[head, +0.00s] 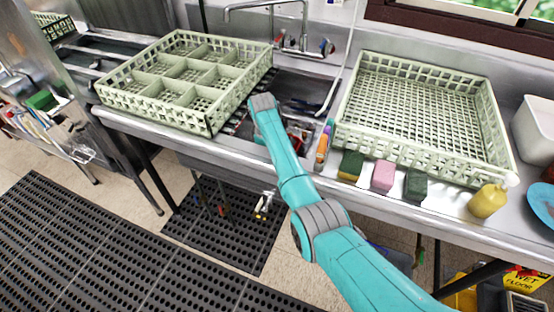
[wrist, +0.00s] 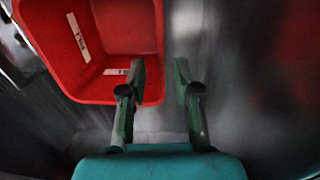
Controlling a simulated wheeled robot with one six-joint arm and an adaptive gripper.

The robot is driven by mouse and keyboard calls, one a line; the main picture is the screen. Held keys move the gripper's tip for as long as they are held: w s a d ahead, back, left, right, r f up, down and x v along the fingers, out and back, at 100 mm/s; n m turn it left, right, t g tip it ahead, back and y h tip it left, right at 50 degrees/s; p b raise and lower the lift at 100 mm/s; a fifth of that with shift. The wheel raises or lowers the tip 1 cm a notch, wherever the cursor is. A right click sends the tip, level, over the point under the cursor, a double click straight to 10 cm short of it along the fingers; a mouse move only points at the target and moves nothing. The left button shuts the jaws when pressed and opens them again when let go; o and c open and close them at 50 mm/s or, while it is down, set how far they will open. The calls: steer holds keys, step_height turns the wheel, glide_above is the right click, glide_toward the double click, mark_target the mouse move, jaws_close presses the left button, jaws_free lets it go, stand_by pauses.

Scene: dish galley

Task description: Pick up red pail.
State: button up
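The red pail (wrist: 115,30) fills the upper left of the wrist view. I look into its open top and see two white labels inside. My gripper (wrist: 161,68) is open, with its two fingers apart at the pail's right side. The left finger overlaps the pail's inside and the right finger lies just outside its right edge. I cannot tell whether either finger touches the pail. In the head view my teal arm reaches to the sink and hides the gripper. A little red shows beside the arm there, but I cannot tell whether it is the pail.
A divided dish rack (head: 115,94) stands left of the sink, and a large open rack (head: 345,128) stands right. Sponges (head: 383,176) and a yellow bottle (head: 488,201) line the counter front. A tap (head: 265,5) rises behind the sink. Black mats (head: 90,245) cover the floor.

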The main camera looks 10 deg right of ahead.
steer(key=shift+w+d+f, duration=0.1)
steer(key=shift+d+f, duration=0.05)
steer(key=shift+f, duration=1.15)
steer(key=shift+w+d+f, duration=0.1)
steer(key=shift+f, duration=1.15)
jaws_close()
